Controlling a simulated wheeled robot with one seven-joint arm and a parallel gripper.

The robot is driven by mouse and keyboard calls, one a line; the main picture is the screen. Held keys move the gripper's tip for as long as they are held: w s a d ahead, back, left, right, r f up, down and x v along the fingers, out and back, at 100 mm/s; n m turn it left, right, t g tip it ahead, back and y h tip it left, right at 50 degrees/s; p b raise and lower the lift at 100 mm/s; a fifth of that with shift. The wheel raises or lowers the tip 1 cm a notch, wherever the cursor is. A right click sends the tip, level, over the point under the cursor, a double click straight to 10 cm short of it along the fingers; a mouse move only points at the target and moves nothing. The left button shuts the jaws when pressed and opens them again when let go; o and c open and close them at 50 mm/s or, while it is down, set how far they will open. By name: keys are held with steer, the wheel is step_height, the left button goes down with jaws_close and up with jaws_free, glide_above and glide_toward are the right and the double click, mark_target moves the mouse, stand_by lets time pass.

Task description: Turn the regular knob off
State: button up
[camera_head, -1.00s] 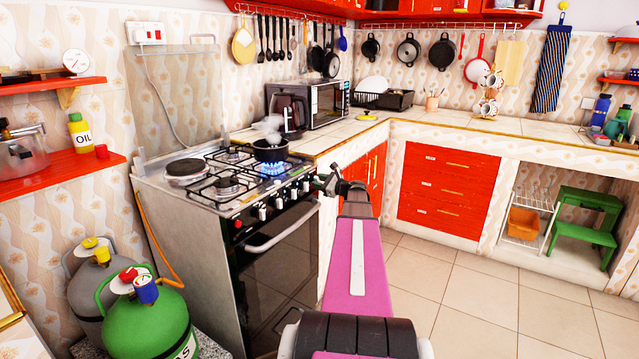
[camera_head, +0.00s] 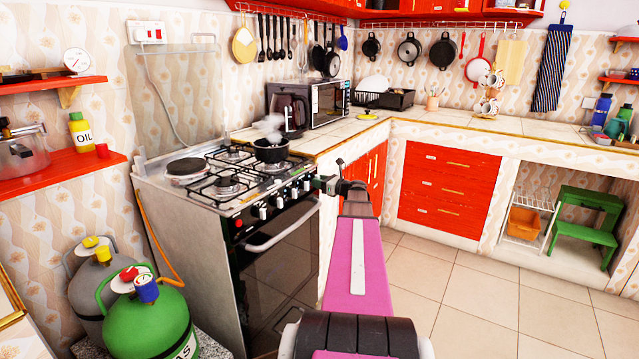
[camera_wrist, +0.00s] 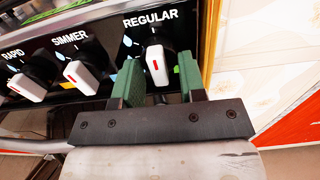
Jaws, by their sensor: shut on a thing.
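The regular knob (camera_wrist: 157,65), white-fronted with a red mark, sits under the REGULAR label on the stove's black panel (camera_wrist: 105,40). It points upright in the wrist view. My gripper (camera_wrist: 157,75) has its green finger pads on both sides of the knob and is shut on it. In the head view my gripper (camera_head: 328,184) is at the right end of the stove's (camera_head: 270,215) front panel, and hides part of it. No flame shows under the black pot (camera_head: 270,151) on the back right burner.
The simmer knob (camera_wrist: 80,76) and rapid knob (camera_wrist: 25,87) are left of my gripper. The oven handle (camera_head: 283,228) runs below the panel. Red drawers (camera_head: 450,190) stand to the right. Gas cylinders (camera_head: 148,320) stand at the lower left. The floor at right is clear.

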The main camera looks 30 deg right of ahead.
steer(key=o, duration=0.9)
steer(key=shift+c, duration=0.2)
steer(key=shift+s, duration=0.1)
steer(key=v, duration=1)
steer(key=shift+s+d, duration=0.25)
